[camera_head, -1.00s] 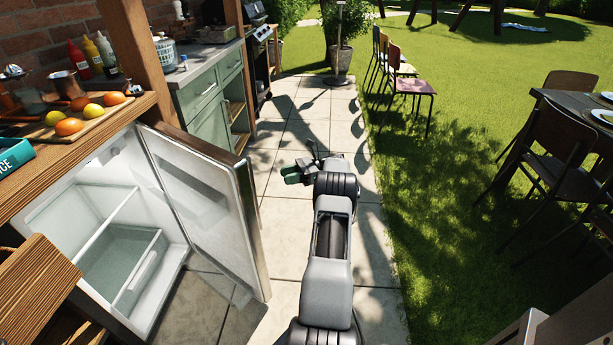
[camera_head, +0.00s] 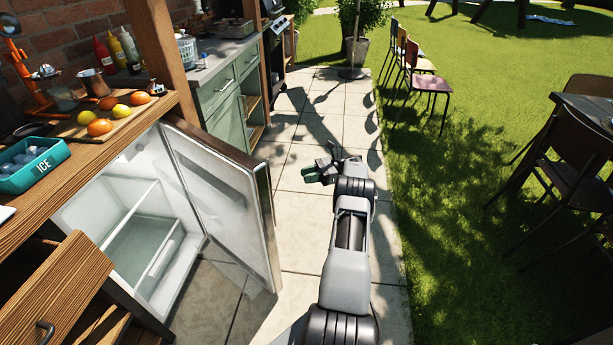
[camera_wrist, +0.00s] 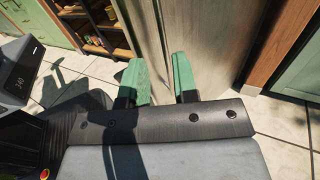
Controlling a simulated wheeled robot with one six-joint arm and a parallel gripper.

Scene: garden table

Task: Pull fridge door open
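The fridge door (camera_head: 222,200) stands wide open, swung out from the counter over the paving. The fridge interior (camera_head: 140,240) shows pale, empty shelves. My gripper (camera_head: 318,172) is to the right of the door's outer edge, apart from it in the head view. In the wrist view my gripper's green fingers (camera_wrist: 160,80) are spread with a gap between them. The door's outer face (camera_wrist: 195,45) shows beyond and between the fingers there. Nothing is held. The door's handle cannot be made out.
A wooden drawer (camera_head: 55,290) sticks out at the lower left. A teal ice tray (camera_head: 35,165) and a board with fruit (camera_head: 112,122) stand on the counter. Green cabinets (camera_head: 222,110) lie beyond. Paving (camera_head: 310,225) is clear right of the door; chairs (camera_head: 428,85) stand on the grass.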

